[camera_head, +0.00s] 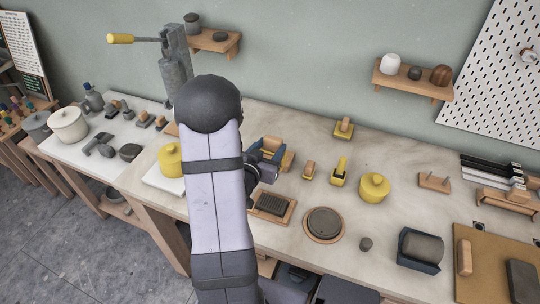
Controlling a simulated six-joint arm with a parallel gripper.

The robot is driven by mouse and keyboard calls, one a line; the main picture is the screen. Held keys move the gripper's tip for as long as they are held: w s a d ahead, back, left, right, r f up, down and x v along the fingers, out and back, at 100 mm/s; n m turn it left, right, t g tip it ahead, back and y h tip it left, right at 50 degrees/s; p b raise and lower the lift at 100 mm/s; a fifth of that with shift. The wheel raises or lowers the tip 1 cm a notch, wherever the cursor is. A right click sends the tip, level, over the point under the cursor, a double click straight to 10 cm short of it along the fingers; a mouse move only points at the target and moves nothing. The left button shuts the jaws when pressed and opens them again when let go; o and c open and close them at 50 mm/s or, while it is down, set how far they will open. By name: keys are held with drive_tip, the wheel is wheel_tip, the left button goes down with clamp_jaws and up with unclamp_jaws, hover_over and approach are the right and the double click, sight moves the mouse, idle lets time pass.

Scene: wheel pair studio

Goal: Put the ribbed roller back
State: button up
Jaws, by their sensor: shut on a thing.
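My gripper (267,172) shows only in part, just right of my arm, low over the middle of the table. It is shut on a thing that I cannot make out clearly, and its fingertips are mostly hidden. A dark blue piece with tan wood (286,160) shows right beside it. I cannot clearly pick out the ribbed roller; my arm covers part of this area. A dark ribbed slab (272,204) lies on a small wooden board, just in front of my gripper. A grey cylinder (423,246) lies in a dark blue cradle (416,264) at the front right.
A brown board (482,270) lies far right. A grey press (174,65) stands behind my arm. Clear tabletop (280,236) lies in front.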

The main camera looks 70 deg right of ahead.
drive_tip(key=shift+r, duration=1.1)
drive_tip(key=shift+d, duration=0.1)
drive_tip(key=s+d+m+g+b, duration=0.55)
drive_tip(key=s+d+b, duration=0.35)
drive_tip(key=s+d, duration=0.85)
drive_tip(key=shift+n+g, duration=0.45)
drive_tip(key=shift+w+d+f+p, duration=0.3)
drive_tip(key=shift+f+p, duration=0.05)
drive_tip(key=shift+f, duration=1.25)
drive_tip(key=shift+w+d+f+p, duration=0.25)
drive_tip(key=shift+w+f+p, duration=0.1)
drive_tip(key=shift+f, duration=1.3)
drive_tip(key=shift+w+d+f+p, duration=0.25)
drive_tip(key=shift+d+f+p, duration=0.1)
drive_tip(key=shift+f, duration=1.4)
drive_tip(key=shift+f, duration=0.1)
